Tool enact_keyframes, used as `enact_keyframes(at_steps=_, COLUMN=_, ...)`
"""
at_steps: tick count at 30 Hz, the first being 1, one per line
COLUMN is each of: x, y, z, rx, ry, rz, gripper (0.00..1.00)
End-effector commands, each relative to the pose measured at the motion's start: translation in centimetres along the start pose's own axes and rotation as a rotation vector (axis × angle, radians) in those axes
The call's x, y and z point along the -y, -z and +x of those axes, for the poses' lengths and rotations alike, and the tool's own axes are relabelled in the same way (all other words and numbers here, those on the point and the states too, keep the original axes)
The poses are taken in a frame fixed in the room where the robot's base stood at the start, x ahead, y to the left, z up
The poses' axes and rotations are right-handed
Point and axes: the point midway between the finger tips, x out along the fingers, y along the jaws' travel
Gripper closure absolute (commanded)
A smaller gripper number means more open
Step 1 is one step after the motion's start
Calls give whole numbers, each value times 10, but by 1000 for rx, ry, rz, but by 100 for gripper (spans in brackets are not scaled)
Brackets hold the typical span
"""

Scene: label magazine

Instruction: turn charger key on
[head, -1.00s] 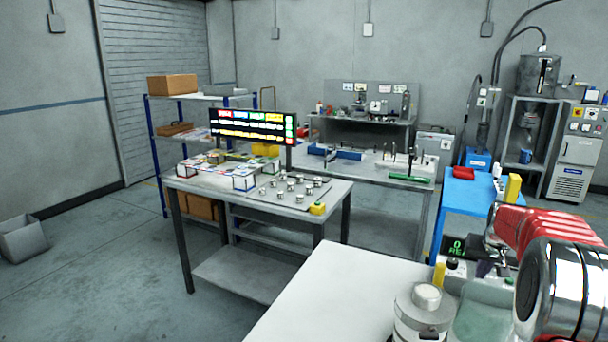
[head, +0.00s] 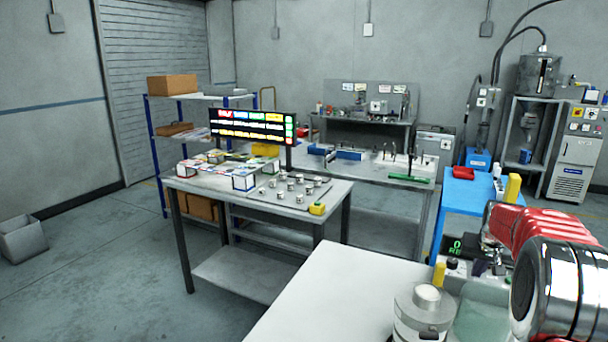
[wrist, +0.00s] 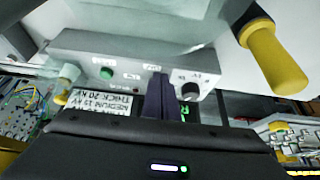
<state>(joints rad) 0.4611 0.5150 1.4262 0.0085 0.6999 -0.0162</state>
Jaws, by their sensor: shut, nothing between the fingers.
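The charger is a grey box (wrist: 120,62) close in front of my gripper in the wrist view, its lettering upside down. Its face has a green button (wrist: 106,73), a black knob (wrist: 191,86) and small white labels. My gripper's dark purple fingers (wrist: 161,84) are shut and empty, with their tips at the face between button and knob, below a label. I cannot make out the key; the fingers cover that part of the face. Whether they touch it I cannot tell. In the head view the charger's display (head: 455,246) shows green characters, partly beside my arm.
A yellow-handled tool (wrist: 272,55) hangs close to the right of the charger in the wrist view. A metal canister (head: 420,312) stands on the white bench (head: 330,295). A blue table (head: 468,192) lies behind. The bench's left part is clear.

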Motion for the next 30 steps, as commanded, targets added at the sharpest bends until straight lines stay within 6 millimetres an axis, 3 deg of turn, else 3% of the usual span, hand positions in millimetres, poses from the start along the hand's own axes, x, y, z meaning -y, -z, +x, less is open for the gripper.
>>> enact_keyframes(at_steps=17, x=2, y=-6, z=-4, rx=0, ry=0, rz=0, gripper=100)
enact_keyframes(at_steps=30, x=2, y=10, z=-32, rx=-1, ry=0, rz=0, gripper=100)
